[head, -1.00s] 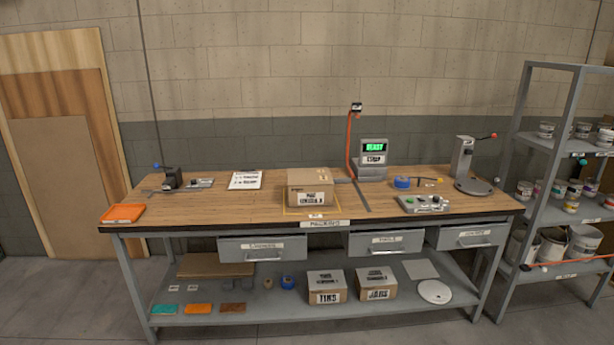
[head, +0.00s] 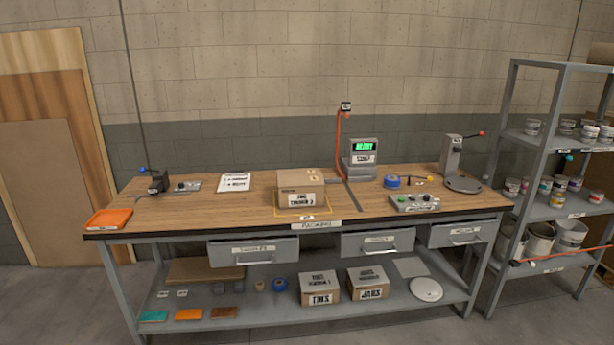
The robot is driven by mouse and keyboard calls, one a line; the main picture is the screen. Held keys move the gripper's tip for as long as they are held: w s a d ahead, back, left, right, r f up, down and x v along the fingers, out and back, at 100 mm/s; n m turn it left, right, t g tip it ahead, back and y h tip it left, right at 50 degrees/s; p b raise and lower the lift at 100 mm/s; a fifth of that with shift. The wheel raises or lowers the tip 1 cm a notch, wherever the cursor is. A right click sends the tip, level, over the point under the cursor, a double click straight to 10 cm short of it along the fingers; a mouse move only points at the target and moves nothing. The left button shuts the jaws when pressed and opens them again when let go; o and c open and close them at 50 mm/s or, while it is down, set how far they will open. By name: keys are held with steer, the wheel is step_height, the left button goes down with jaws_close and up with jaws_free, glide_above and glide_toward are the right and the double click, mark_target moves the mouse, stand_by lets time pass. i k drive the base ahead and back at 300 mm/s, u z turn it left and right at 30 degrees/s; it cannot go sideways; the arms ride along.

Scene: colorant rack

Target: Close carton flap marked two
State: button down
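A brown cardboard carton (head: 300,190) with a white printed label on its front stands on the packing bench (head: 240,205), inside a yellow outline. Its top looks mostly covered, with small marks near the back right; the flap numbers are too small to read, and I cannot tell how each flap lies. My gripper is not in view.
A display stand (head: 362,158) with a lit green screen stands behind the carton to the right, beside an orange hose (head: 339,140). A button box (head: 414,202) and blue tape roll (head: 391,182) lie right. An orange tray (head: 109,219) sits at the left edge. Shelving (head: 545,145) stands right.

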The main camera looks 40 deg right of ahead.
mark_target(287, 180)
steer(key=z, duration=0.1)
steer(key=i, duration=0.95)
steer(key=u, duration=0.05)
